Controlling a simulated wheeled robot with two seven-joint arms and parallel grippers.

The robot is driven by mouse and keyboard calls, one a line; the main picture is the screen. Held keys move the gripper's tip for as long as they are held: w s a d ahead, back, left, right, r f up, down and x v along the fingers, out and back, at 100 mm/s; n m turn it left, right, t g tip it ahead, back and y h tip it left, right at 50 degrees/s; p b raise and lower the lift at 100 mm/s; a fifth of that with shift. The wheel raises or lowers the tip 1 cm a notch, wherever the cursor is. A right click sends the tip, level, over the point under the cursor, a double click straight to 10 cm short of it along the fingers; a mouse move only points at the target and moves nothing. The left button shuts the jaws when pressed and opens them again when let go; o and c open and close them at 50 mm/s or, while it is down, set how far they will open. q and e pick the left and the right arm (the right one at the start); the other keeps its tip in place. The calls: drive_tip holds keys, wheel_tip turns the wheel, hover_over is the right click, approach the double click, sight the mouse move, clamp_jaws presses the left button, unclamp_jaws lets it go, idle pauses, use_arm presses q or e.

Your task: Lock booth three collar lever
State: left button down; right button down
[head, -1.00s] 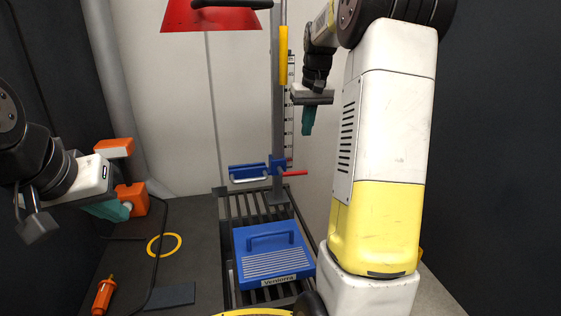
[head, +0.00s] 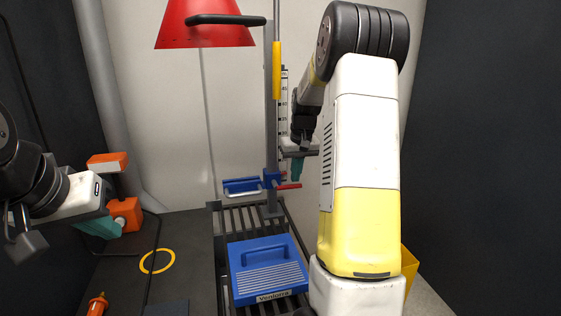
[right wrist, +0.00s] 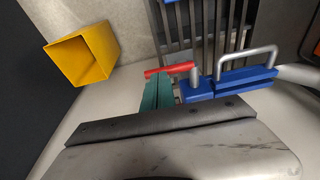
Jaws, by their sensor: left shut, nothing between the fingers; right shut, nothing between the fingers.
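The blue collar (head: 270,179) sits on the grey upright post, with its red lever (head: 289,186) sticking out to the right. In the right wrist view the red lever (right wrist: 160,71) lies just beyond the fingertips, beside the blue collar (right wrist: 198,88). My right gripper (head: 296,178) is shut and empty, its teal fingers pointing down at the lever. In the right wrist view its fingers (right wrist: 158,86) overlap the lever's edge; I cannot tell whether they touch. My left gripper (head: 98,228) is shut and empty at the left, away from the post.
A red hood (head: 205,28) with a black handle is high on the post. A yellow bin (right wrist: 80,55) stands right of my right arm in the head view. An orange device (head: 125,212) is near my left gripper.

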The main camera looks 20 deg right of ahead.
sight(299, 186)
drive_tip(key=shift+w+f, duration=0.15)
drive_tip(key=shift+f, duration=0.65)
drive_tip(key=f+y, duration=0.1)
drive_tip(key=d+f+y, duration=0.1)
drive_tip(key=y, duration=0.1)
drive_tip(key=f+y, duration=0.1)
drive_tip(key=y, duration=0.2)
drive_tip(key=shift+d+f+m+t, duration=0.15)
drive_tip(key=shift+f+m+t, duration=0.15)
drive_tip(key=shift+f, duration=0.05)
drive_tip(key=a+f+y, duration=0.1)
drive_tip(key=f+y, duration=0.1)
drive_tip(key=y, duration=0.1)
drive_tip(key=a+f+m+t+y, duration=0.1)
drive_tip(key=y, duration=0.3)
drive_tip(key=a+f+y, duration=0.1)
drive_tip(key=f+y, duration=0.1)
drive_tip(key=y, duration=0.1)
drive_tip(key=shift+f+t, duration=0.3)
drive_tip(key=shift+a, duration=0.25)
drive_tip(key=shift+a+f, duration=0.15)
drive_tip(key=shift+f, duration=0.05)
